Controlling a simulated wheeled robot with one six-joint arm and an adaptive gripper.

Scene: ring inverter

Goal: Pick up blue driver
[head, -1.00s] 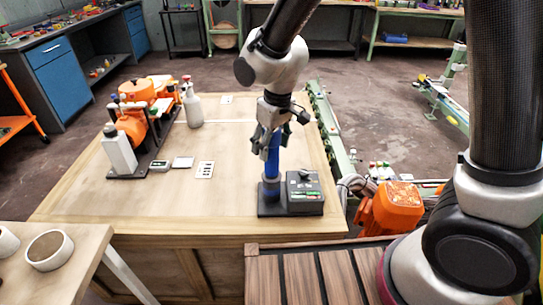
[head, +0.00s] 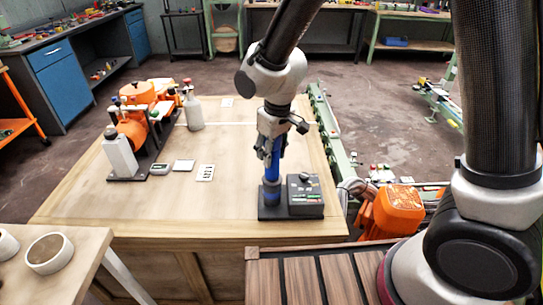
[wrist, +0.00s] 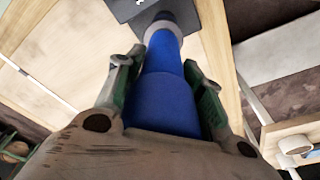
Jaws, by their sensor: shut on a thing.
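The blue driver (head: 272,172) stands upright in a dark base at the front right of the wooden table in the head view. My gripper (head: 270,155) is above the base, with its fingers on both sides of the driver's upper part. In the wrist view the blue driver (wrist: 163,85) runs between the two green-padded fingers of my gripper (wrist: 165,95), which are shut on it. The driver's lower end meets the dark base (wrist: 145,8). The end nearest my palm is hidden.
A dark control box (head: 305,196) sits beside the driver on the same base. A white bottle (head: 193,108), an orange machine (head: 133,125) and small flat plates (head: 184,165) are on the left of the table (head: 235,190). An orange motor (head: 398,210) stands at the right. The table's middle is clear.

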